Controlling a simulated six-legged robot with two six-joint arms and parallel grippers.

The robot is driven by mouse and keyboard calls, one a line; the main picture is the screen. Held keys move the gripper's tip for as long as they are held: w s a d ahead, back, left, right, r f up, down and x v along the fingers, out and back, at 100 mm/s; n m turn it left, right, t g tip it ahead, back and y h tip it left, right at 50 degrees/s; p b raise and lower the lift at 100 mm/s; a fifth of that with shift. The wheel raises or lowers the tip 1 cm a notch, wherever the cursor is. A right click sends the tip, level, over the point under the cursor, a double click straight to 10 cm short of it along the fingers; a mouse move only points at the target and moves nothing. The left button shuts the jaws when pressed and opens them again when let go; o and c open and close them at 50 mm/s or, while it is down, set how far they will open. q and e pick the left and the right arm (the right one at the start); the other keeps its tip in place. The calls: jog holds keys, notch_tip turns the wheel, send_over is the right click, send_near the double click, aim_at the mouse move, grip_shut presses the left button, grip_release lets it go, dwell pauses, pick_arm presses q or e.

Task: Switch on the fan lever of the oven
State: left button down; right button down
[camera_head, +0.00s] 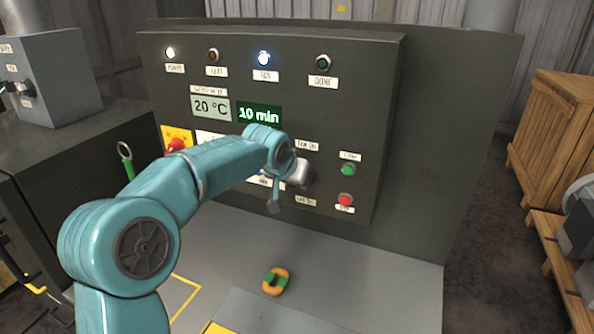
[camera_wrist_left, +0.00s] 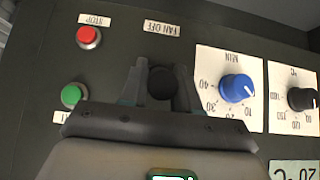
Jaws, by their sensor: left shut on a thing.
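The oven's dark control panel (camera_head: 385,100) faces me. My teal left arm reaches across it, and my left gripper (camera_head: 308,176) is at the panel between the "FAN ON" label above and the "FAN OFF" label below. In the left wrist view my left gripper (camera_wrist_left: 160,78) is shut on the dark round end of the fan lever (camera_wrist_left: 160,84), with the "FAN OFF" label (camera_wrist_left: 163,27) just beyond the fingertips. The gripper hides most of the lever, so its exact angle cannot be told. My right gripper is not in view.
Green start (camera_head: 348,170) and red stop (camera_head: 345,199) buttons sit right of the gripper. A blue timer knob (camera_wrist_left: 236,88) is nearby. The power lamp (camera_head: 170,53) glows white. An orange-green ring (camera_head: 276,281) lies on the grey surface below. A wooden crate (camera_head: 552,135) stands right.

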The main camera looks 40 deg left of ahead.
pick_arm(q)
jog(key=shift+w+a+r+g+p, duration=0.1)
jog(key=shift+w+r+g+p, duration=0.1)
jog(key=shift+r+g+p, duration=0.7)
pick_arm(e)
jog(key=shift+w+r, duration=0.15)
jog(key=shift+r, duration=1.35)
pick_arm(q)
jog(key=shift+f+t, duration=0.3)
jog(key=shift+f, duration=0.05)
jog(key=c, duration=0.9)
grip_release()
jog(key=shift+f, duration=0.1)
jog(key=shift+s, duration=0.1)
jog(key=b+v, duration=0.1)
jog(key=v, duration=1.5)
jog(key=shift+a+r+b, duration=0.15)
jog(key=shift+r+b, duration=0.15)
jog(key=shift+b, duration=0.05)
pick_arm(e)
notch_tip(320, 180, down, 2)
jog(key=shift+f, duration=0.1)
